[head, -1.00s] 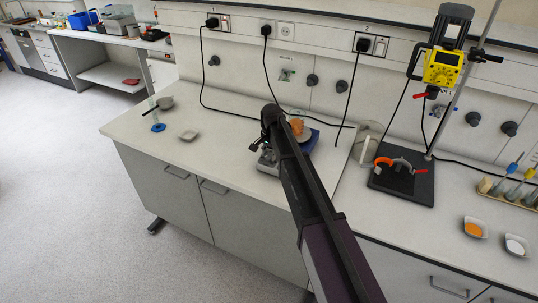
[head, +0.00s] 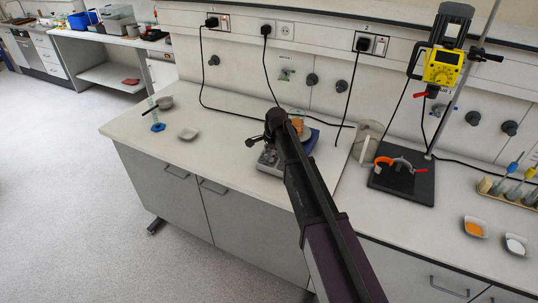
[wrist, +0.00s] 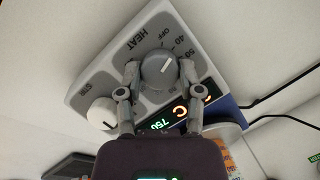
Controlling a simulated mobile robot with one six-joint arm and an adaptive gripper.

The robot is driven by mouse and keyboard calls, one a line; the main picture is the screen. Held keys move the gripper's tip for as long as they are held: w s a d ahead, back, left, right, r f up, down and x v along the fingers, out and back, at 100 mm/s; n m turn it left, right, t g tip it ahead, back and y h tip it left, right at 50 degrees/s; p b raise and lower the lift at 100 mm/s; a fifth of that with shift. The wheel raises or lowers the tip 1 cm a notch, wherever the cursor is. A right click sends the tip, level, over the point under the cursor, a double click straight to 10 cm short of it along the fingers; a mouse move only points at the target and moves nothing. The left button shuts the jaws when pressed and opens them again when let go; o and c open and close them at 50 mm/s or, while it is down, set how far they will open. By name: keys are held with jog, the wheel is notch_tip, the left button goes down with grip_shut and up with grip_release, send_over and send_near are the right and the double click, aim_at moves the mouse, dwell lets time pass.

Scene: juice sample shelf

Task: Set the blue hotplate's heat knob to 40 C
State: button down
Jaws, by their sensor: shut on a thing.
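The blue hotplate (head: 313,140) stands on the bench in the head view, partly hidden behind my arm. In the wrist view its pale grey front panel (wrist: 97,78) shows a grey heat knob (wrist: 157,72) beside the word HEAT and the marks OFF, 40 and 50. The knob's white line points up and right, toward the 40 and 50 marks; I cannot tell exactly which. My gripper (wrist: 160,74) has one finger on each side of the knob and is shut on it. A white stir knob (wrist: 102,112) sits to the left. A green display (wrist: 152,127) reads 750.
An orange-filled vessel (head: 298,127) stands on the hotplate. A black stirrer stand (head: 402,187) is to the right, and a small white dish (head: 188,134) lies to the left. Dark cables (head: 343,110) hang behind. The bench left of the hotplate is mostly clear.

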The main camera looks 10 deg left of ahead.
jog(key=shift+m, duration=0.4)
jog(key=shift+c, duration=1.3)
grip_release()
jog(key=shift+n, duration=0.4)
